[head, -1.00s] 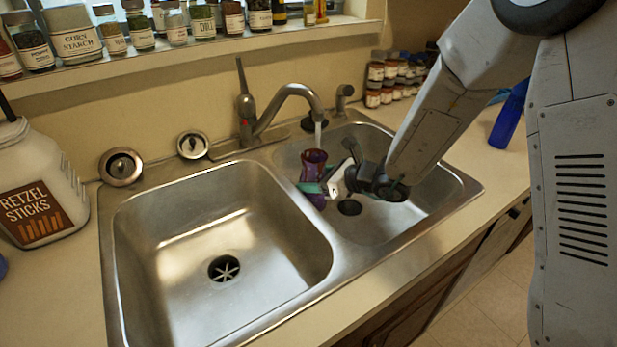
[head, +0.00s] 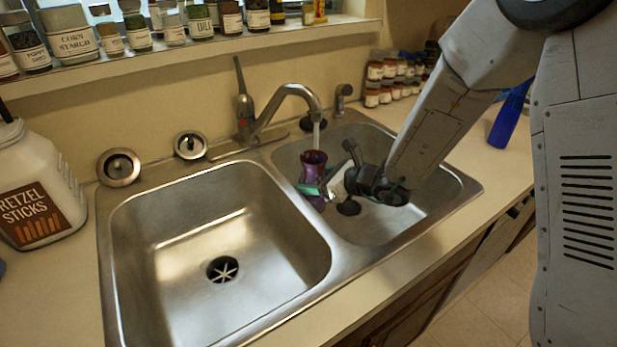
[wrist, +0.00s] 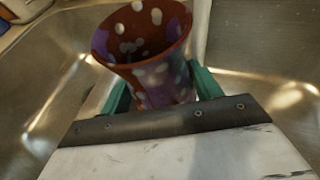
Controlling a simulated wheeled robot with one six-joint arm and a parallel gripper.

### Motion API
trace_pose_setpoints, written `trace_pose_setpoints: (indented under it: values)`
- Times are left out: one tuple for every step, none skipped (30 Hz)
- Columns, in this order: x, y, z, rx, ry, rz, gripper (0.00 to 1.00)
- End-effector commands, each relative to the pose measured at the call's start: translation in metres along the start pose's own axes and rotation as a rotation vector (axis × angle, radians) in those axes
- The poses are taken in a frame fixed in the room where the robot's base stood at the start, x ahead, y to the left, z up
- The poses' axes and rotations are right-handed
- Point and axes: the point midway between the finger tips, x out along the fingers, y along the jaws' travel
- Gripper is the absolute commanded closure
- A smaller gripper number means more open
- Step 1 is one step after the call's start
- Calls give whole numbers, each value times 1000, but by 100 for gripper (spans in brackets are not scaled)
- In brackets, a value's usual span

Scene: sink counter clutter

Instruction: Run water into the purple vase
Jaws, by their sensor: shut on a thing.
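The purple vase (head: 314,165) is upright in the right basin of the sink, with its open mouth under the faucet spout (head: 316,108). A stream of water (head: 316,133) shows between the spout and the vase mouth. My gripper (head: 316,189) is shut on the vase, with its green fingers on either side of the body. In the wrist view the vase (wrist: 145,50) has a reddish-brown rim and pale spots, and the green fingers (wrist: 160,95) flank it. The water level inside cannot be made out. The faucet lever (head: 239,78) points up.
The left basin (head: 170,270) is empty. The divider (head: 335,250) runs between the basins, close to my gripper. A sprayer (head: 343,98) stands behind the right basin. A pretzel jar (head: 35,185) is at left, a blue bottle (head: 508,115) at right, and spice jars line the sill.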

Motion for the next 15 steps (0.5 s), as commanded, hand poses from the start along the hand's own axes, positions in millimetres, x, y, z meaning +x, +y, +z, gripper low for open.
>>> trace_pose_setpoints:
  values:
    - [1,14,-2,-8,4,31,71]
    - [0,15,0,-8,4,31,71]
    - [-2,16,2,-8,3,31,71]
    - [-3,18,4,-8,3,30,71]
    - [-5,19,7,-9,3,30,71]
    - [-7,20,11,-9,2,29,71]
    - [-9,22,13,-10,2,29,71]
    - [-12,24,16,-11,1,29,71]
    - [-15,27,20,-13,-1,28,71]
    - [-17,29,23,-14,-3,27,71]
    - [-20,32,26,-16,-4,27,71]
    - [-22,35,29,-17,-5,27,71]
    - [-24,37,31,-17,-4,28,70]
    - [-26,40,34,-18,-4,28,77]
    - [-27,42,36,-17,-4,28,81]
